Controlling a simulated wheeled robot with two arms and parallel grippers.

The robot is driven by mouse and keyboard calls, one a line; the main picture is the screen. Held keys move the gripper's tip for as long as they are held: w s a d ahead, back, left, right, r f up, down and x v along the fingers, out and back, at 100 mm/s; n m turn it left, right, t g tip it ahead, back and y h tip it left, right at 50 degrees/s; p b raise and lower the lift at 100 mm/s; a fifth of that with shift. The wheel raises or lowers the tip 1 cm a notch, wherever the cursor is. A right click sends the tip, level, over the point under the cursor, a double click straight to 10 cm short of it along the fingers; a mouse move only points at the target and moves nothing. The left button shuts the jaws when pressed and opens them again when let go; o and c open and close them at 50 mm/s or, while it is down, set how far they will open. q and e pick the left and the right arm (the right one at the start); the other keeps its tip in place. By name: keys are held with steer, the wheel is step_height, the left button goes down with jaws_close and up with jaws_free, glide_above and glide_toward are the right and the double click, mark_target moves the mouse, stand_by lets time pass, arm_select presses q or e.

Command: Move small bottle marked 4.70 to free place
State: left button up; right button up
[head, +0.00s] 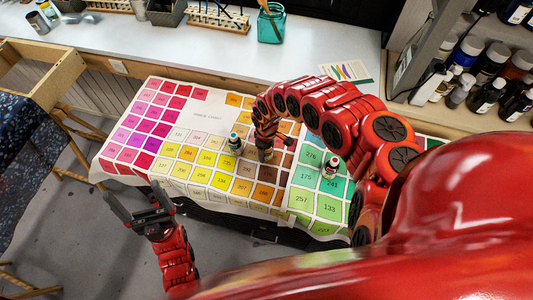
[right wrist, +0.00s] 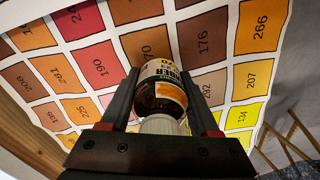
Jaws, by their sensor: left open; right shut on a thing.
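A small amber bottle (right wrist: 160,95) with a white cap and an orange-and-white label sits between my right gripper's fingers in the right wrist view. Its label is partly readable, ending in "70". My right gripper (head: 267,150) is shut on it over the brown squares of the colour chart (head: 207,117). I cannot tell whether the bottle touches the chart. My left gripper (head: 143,208) is open and empty, off the chart's front left edge.
A small dark bottle (head: 235,142) stands left of my right gripper. Another small bottle (head: 331,167) stands on the green squares, near my right arm. A teal jar (head: 271,23) stands on the back counter. Paint bottles (head: 490,65) fill the right shelf. The chart's pink and yellow squares are clear.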

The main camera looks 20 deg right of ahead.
steer(key=shift+f, duration=0.85)
steer(key=shift+f, duration=0.2)
steer(key=o, duration=1.5)
steer(key=shift+r, duration=0.1)
steer(key=shift+c, duration=0.2)
